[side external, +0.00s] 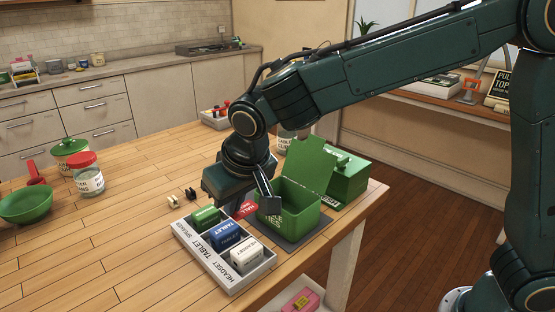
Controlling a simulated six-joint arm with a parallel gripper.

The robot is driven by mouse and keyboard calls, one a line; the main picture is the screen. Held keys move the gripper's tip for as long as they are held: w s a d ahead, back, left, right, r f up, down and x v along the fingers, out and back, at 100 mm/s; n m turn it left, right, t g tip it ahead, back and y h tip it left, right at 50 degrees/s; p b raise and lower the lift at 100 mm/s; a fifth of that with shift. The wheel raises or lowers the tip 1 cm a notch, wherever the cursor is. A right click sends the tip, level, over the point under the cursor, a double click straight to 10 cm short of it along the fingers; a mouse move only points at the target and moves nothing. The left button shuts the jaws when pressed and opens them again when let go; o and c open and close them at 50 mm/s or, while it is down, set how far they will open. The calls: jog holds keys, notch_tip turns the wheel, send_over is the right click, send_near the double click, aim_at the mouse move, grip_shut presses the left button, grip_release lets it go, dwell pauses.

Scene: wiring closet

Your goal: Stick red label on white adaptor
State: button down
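The white adaptor (246,255) sits in the near compartment of a grey tray (226,283), by the word HEADSET. A blue adaptor (228,235) and a green adaptor (205,218) sit in the compartments behind it. A red piece with white lettering (246,209), seemingly the red label, shows between the tray and an open green box (287,212). It is partly hidden by my gripper (249,205), which points down there with its fingers apart. I cannot tell whether the gripper touches the red piece. No red shows on the white adaptor.
The green box with its raised lid stands on a dark mat (308,239) close to my gripper. Another green box (347,180) stands behind it. Small plugs (173,201), a red-lidded jar (88,180) and a green bowl (25,206) are farther left. The table's near left is clear.

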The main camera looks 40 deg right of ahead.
jog(key=shift+f, duration=0.1)
dwell(0.3)
send_near(236, 252)
jog(key=shift+w+x, duration=0.25)
jog(key=shift+x, duration=2.3)
jog(key=shift+f, duration=0.4)
dwell(0.3)
jog(key=c, duration=2.1)
grip_release()
jog(key=o, duration=0.5)
jog(key=shift+r, duration=0.1)
jog(key=v, duration=1.3)
jog(key=shift+s+r, duration=0.15)
jog(key=shift+r, duration=0.15)
